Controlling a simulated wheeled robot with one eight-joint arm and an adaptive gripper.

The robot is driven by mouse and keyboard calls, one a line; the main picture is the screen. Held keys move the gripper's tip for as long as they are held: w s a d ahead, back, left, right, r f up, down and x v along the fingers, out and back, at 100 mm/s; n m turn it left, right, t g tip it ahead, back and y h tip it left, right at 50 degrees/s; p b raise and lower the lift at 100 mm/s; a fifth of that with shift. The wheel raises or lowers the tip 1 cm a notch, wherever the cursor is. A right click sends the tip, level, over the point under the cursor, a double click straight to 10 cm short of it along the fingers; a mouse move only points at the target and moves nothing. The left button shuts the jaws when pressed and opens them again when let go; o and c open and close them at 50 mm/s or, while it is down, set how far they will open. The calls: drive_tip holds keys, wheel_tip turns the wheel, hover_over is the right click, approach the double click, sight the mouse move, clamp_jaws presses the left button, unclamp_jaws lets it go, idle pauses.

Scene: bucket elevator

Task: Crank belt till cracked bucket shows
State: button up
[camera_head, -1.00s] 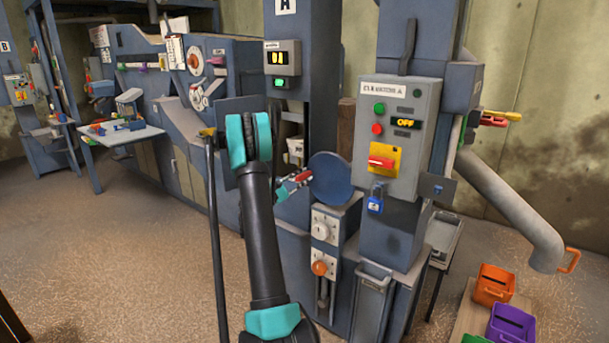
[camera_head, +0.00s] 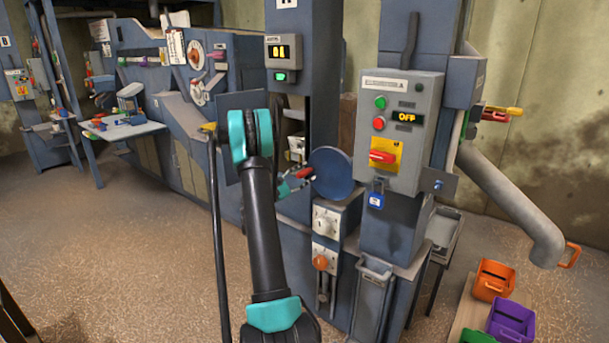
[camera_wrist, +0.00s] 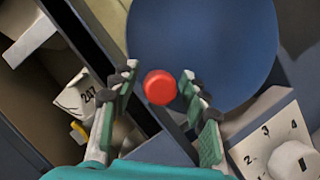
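The crank is a round blue disc (camera_head: 332,174) on the front of elevator A, with a red handle knob (camera_wrist: 160,87). The disc also fills the upper middle of the wrist view (camera_wrist: 200,40). My gripper (camera_wrist: 158,80) has its two green-and-black fingers on either side of the knob, with a small gap visible at each side. A pale bucket (camera_wrist: 72,96) marked with what looks like 247 shows in the dark opening left of the fingers. I see no clear crack on it.
A counter display (camera_head: 284,52) reads 01 above a green light. The control box (camera_head: 400,130) reads OFF, with a red switch on yellow and a blue padlock (camera_head: 376,199). A dial panel (camera_head: 326,221) sits below the disc. Coloured bins (camera_head: 494,281) stand at lower right.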

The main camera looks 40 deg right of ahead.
drive_tip(key=shift+w+a+f, duration=0.15)
drive_tip(key=shift+a, duration=0.35)
drive_tip(key=v, duration=1.1)
